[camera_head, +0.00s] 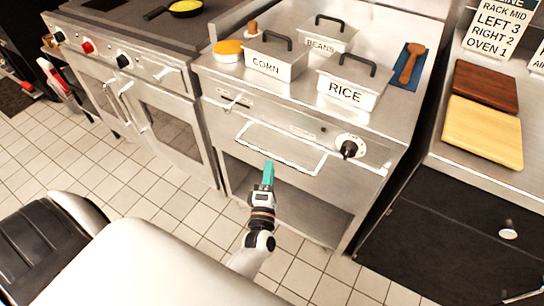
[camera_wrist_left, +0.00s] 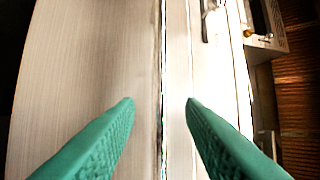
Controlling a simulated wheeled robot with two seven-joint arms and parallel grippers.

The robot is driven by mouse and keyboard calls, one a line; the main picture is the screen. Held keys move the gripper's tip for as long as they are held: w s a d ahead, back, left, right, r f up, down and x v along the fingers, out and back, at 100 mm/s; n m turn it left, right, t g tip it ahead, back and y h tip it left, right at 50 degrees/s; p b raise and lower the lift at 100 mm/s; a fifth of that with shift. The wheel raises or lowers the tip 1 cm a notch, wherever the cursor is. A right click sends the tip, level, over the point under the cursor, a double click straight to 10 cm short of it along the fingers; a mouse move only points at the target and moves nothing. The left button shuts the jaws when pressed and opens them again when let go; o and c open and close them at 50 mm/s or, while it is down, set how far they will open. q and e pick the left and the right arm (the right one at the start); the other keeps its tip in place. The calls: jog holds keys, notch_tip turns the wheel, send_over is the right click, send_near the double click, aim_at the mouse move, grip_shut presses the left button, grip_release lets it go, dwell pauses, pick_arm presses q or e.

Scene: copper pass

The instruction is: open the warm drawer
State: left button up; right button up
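The warm drawer (camera_head: 262,131) is in the steel counter unit in the head view, and its front looks flush with the unit. Its long bar handle (camera_head: 285,161) runs across the front. My left gripper (camera_head: 268,173) has teal fingers and is just below and in front of the handle. In the left wrist view my left gripper (camera_wrist_left: 160,105) is open, its two fingers well apart. A pale metal strip and a dark seam run between the fingers. I cannot tell whether that strip is the handle. No contact is visible. My right gripper is not in view.
Lidded pans marked CORN (camera_head: 272,66), BEANS (camera_head: 328,42) and RICE (camera_head: 348,92) stand on top. A dial (camera_head: 349,147) sits right of the handle. An open shelf (camera_head: 300,200) lies below. An oven (camera_head: 165,115) is left, a black cabinet (camera_head: 440,240) right. Tiled floor is clear in front.

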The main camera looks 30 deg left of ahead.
aim_at(272, 155)
pick_arm(q)
jog(key=x, duration=0.5)
jog(key=shift+w+a, duration=0.1)
jog(key=shift+w, duration=0.25)
grip_shut()
